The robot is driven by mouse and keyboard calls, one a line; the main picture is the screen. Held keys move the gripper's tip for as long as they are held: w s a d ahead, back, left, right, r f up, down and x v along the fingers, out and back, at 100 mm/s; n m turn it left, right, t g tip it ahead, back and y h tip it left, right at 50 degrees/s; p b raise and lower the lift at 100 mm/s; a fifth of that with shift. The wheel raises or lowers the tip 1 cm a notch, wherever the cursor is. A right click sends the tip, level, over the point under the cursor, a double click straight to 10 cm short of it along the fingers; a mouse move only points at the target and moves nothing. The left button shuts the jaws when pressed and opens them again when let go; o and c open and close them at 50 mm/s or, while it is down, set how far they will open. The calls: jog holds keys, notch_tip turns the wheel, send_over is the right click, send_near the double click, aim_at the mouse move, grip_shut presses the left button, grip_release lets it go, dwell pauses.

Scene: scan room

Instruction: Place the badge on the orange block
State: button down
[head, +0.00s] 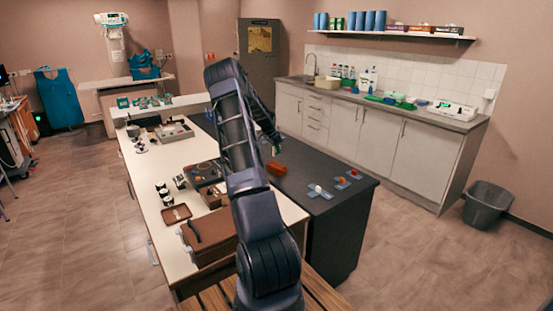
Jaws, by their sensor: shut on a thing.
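The orange block (276,168) lies on the dark worktop, beside my arm. My gripper (275,149) is just above and behind the block in the picture, pointing down. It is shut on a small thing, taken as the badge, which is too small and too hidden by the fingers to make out. A gap seems to show between the gripper and the block, but I cannot tell how large it is.
Blue pads with small white, red and orange items (319,191) lie on the dark worktop (335,205) to the right. A brown case (208,237), a small brown tray (176,213) and dark cups stand on the pale table at left. My arm hides part of the worktop.

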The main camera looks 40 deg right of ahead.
jog(key=shift+f, duration=2.65)
jog(key=shift+f, duration=0.1)
jog(key=c, duration=1.5)
grip_release()
jog(key=shift+o, duration=0.2)
